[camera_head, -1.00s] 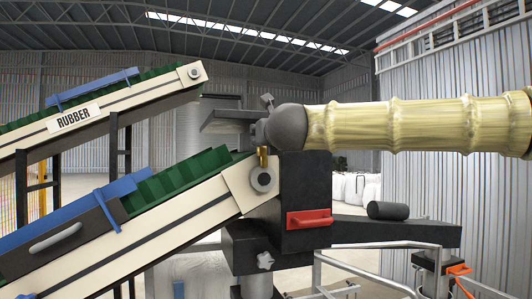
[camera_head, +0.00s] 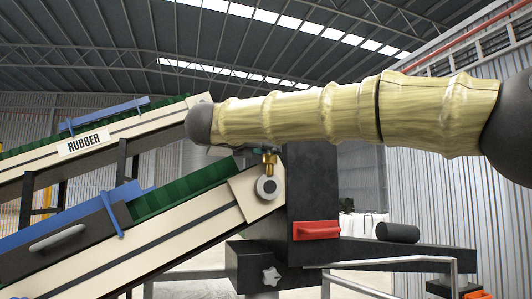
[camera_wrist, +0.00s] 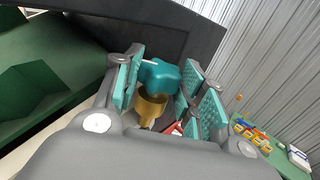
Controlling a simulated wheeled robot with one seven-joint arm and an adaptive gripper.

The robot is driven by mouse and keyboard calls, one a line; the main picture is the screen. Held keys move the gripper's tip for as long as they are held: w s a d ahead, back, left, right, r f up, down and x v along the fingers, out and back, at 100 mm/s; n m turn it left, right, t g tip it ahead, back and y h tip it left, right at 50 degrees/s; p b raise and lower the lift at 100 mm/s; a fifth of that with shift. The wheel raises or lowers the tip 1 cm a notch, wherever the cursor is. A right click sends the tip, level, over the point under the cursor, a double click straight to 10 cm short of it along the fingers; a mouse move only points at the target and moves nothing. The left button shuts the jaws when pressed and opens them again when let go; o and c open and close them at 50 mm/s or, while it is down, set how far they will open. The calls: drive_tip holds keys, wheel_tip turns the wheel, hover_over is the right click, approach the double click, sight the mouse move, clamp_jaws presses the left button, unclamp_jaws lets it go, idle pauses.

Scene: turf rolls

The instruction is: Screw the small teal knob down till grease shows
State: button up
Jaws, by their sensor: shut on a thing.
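The small teal knob (camera_wrist: 160,74) sits on a brass cup (camera_wrist: 150,105) in the wrist view. My gripper (camera_wrist: 165,82) has its teal-padded fingers on both sides of the knob and is shut on it. In the head view the brass cup (camera_head: 270,163) stands upright above the round bearing at the upper end of the lower conveyor. My yellow-sleeved arm is above it and hides most of the knob and gripper. I see no grease at the cup.
The lower green conveyor belt (camera_head: 185,190) rises to the cup from the left. A dark post (camera_head: 312,190) with a red handle (camera_head: 315,230) stands just right of it. A conveyor marked RUBBER (camera_head: 84,143) is behind. A black cylinder (camera_head: 397,232) lies on a dark arm at right.

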drive_tip(key=shift+w+a+m+g+h+b, duration=0.1)
drive_tip(key=shift+m+g+h+b, duration=0.2)
drive_tip(key=shift+m+g+h, duration=0.4)
drive_tip(key=o, duration=0.9)
drive_tip(key=shift+o, duration=0.5)
drive_tip(key=v, duration=0.8)
